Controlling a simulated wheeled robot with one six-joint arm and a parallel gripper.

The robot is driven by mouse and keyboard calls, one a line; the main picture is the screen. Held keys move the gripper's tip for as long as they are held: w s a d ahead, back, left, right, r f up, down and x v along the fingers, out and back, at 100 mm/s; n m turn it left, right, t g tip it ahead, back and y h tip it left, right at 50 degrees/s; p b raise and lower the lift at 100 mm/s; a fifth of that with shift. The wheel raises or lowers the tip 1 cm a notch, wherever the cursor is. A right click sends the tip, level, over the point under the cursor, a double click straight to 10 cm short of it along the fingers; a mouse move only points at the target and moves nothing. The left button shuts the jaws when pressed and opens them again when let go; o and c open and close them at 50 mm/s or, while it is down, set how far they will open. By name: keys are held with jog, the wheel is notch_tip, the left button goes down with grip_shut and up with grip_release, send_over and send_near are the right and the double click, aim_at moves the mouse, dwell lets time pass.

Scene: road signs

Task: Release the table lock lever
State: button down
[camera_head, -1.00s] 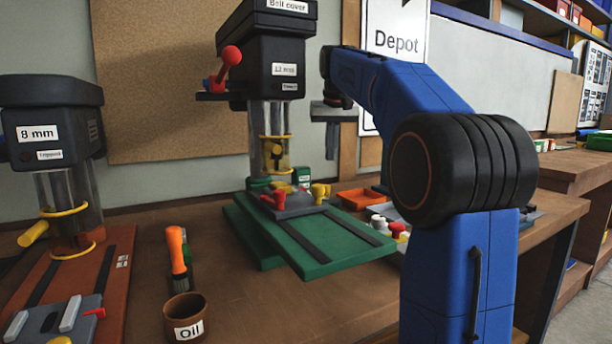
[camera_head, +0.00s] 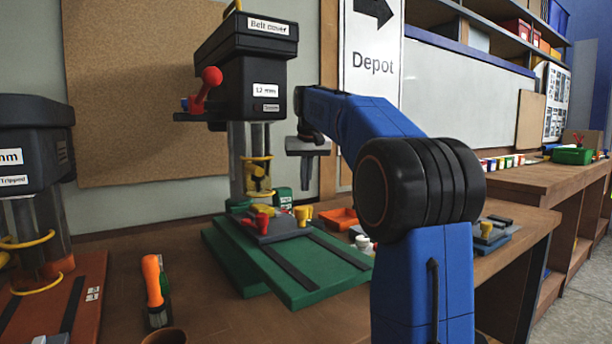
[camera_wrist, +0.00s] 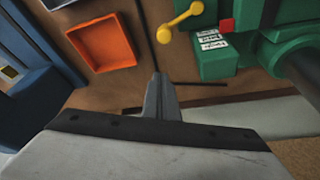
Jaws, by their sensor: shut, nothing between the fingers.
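The 12 mm drill press (camera_head: 245,85) has a green base (camera_head: 295,270) on the bench. In the wrist view a yellow lever with ball ends (camera_wrist: 180,20) sits beside a green labelled block (camera_wrist: 213,52); whether it is the table lock lever I cannot tell, as the labels are too small to read. My gripper (camera_head: 306,178) hangs pointing down, right of the column. In the wrist view its fingertips (camera_wrist: 157,78) are together and empty, apart from the yellow lever in the picture.
A red-knobbed lever (camera_head: 207,85) sticks out at the press head's left. A vise (camera_head: 272,230) with red and yellow handles sits on the green base. An orange tray (camera_wrist: 102,43) lies near my gripper. An orange-handled tool (camera_head: 153,285) stands at front left.

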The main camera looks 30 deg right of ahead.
jog(key=shift+s+a+f, duration=0.15)
jog(key=shift+s+f, duration=0.2)
jog(key=shift+f, duration=0.5)
jog(key=shift+s+a+f, duration=0.1)
jog(key=shift+s+f, duration=0.3)
jog(key=shift+f, duration=0.4)
jog(key=shift+s+a+f, duration=0.15)
jog(key=shift+s+f, duration=0.2)
jog(key=shift+f, duration=0.5)
